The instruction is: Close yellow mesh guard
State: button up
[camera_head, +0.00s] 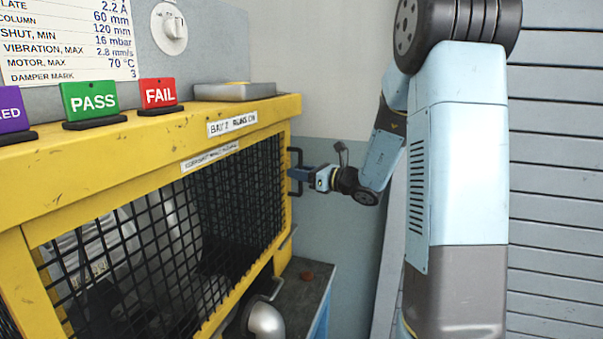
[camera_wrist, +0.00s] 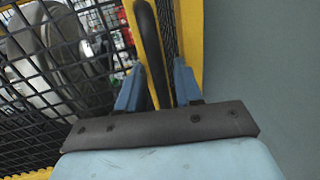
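The yellow mesh guard (camera_head: 172,232) is a yellow-framed panel of black wire mesh on the front of the yellow bench enclosure. I cannot tell whether it stands fully against the frame. A black bar handle (camera_head: 297,155) is at its right end. My gripper (camera_head: 300,174) is at this handle, reaching in from the right. In the wrist view, the handle (camera_wrist: 150,45) runs between my two blue fingers (camera_wrist: 158,85). The fingers are apart, with a narrow gap showing beside the bar. Contact with the bar is not clear.
PASS (camera_head: 91,100) and FAIL (camera_head: 158,93) signs and a grey box (camera_head: 235,91) stand on the enclosure top. A metal pipe elbow (camera_head: 266,320) is below the guard, near a dark bench top (camera_head: 300,285). A grey slatted shutter (camera_head: 555,200) is at the right.

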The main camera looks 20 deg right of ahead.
grip_shut()
dwell(0.4)
jog(key=shift+d, duration=0.2)
jog(key=shift+a, duration=0.1)
jog(key=shift+s, duration=0.1)
